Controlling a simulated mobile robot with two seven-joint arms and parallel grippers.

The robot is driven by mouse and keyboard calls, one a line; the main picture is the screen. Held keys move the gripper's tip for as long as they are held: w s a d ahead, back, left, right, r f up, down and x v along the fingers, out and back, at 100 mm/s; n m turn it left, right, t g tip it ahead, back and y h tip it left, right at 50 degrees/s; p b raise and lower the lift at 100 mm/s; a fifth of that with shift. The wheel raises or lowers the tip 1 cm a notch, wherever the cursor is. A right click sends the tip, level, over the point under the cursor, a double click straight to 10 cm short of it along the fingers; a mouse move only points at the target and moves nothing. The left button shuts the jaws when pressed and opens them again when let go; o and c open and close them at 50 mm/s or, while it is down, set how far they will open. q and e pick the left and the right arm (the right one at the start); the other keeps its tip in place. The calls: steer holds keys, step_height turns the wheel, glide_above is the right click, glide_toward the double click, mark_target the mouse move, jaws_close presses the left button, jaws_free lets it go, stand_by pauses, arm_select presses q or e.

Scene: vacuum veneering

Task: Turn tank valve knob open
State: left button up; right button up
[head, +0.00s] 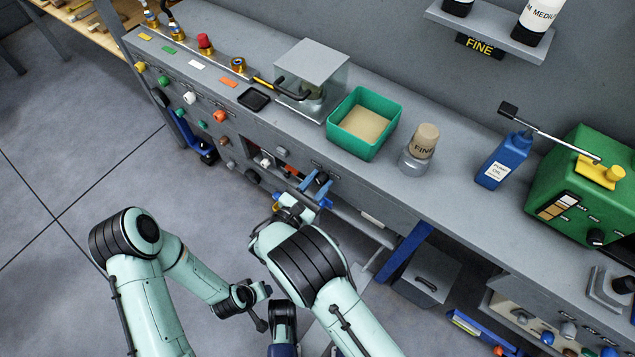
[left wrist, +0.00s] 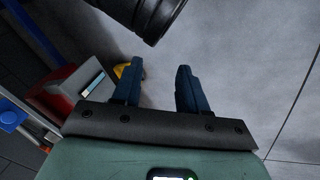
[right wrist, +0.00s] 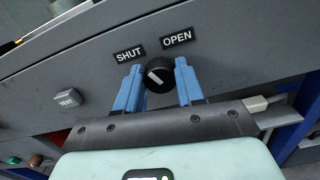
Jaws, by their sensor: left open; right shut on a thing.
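The tank valve knob (right wrist: 160,76) is a round black knob with a white pointer mark on the grey cabinet front, seen in the right wrist view. Its mark points up and left, toward the SHUT label (right wrist: 129,55); the OPEN label (right wrist: 177,39) is up and right. My right gripper (right wrist: 160,82) is shut on the knob, one blue finger on each side. In the head view my right gripper (head: 316,190) is against the cabinet front below the bench top. My left gripper (left wrist: 160,85) is open and empty over the floor in its wrist view.
A VENT button (right wrist: 67,98) sits left of the knob. A red object (left wrist: 65,90) is left of my left gripper.

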steer(key=m+b, duration=0.1)
steer(key=m, duration=0.4)
steer(key=shift+m, duration=0.3)
steer(key=m+b, duration=0.1)
steer(key=m, duration=0.4)
steer(key=shift+d+f, duration=0.1)
steer(key=shift+f, duration=0.05)
arm_select(q)
steer(key=s+a+f+g+b, duration=0.1)
steer(key=s+f, duration=0.2)
steer(key=f, duration=0.2)
steer(key=shift+s+a+f+g, duration=0.15)
steer(key=shift+s+g, duration=0.15)
steer(key=shift+s, duration=0.05)
arm_select(e)
steer(key=shift+m, duration=1.8)
steer(key=o, duration=1)
steer(key=shift+o, duration=0.2)
steer(key=shift+s, duration=0.1)
